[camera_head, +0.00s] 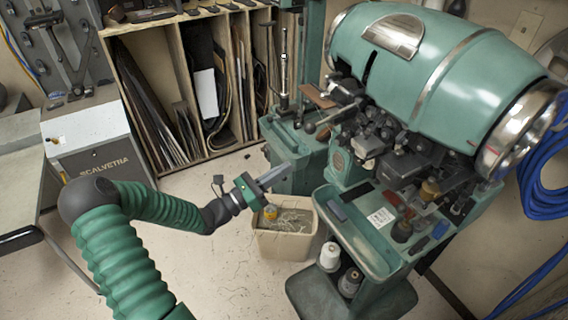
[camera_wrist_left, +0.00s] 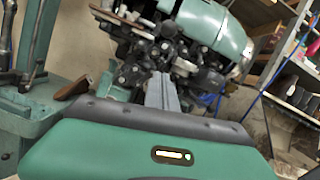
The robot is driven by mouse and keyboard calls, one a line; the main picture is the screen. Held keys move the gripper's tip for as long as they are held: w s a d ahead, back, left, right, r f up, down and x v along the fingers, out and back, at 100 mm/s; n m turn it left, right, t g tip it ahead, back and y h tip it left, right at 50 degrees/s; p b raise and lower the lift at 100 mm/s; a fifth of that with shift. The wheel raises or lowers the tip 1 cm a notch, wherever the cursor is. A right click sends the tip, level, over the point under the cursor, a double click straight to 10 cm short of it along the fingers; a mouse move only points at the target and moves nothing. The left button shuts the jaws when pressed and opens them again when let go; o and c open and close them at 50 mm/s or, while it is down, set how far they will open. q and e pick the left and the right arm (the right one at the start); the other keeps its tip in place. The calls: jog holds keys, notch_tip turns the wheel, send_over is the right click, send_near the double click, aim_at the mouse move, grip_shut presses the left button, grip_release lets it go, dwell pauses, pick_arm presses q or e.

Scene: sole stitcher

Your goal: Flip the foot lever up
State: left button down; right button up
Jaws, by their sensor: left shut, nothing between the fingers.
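The green sole stitcher (camera_head: 435,65) stands at the right of the head view. A metal lever with a rounded knob (camera_head: 312,127) sticks out from its left side; I cannot tell for sure that this is the foot lever. My left gripper (camera_head: 286,171) is shut and empty, apart from the machine, below and left of that knob. In the left wrist view its grey fingers (camera_wrist_left: 162,90) lie together and point toward the stitcher's dark mechanism (camera_wrist_left: 150,50). A brown handle (camera_wrist_left: 74,88) shows at the left there. My right gripper is not in view.
A beige bin (camera_head: 285,243) stands on the floor below my left gripper. Thread spools (camera_head: 330,257) sit on the machine's base. A green tray (camera_head: 365,237) juts out at its front. A wooden rack (camera_head: 168,90) stands behind. The floor at lower left is clear.

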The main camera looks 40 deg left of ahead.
pick_arm(q)
jog(key=w+d+r+p, duration=0.1)
jog(key=w+r+p, duration=0.1)
jog(key=w+r, duration=0.3)
jog(key=shift+x, duration=1.05)
jog(key=shift+w, duration=0.1)
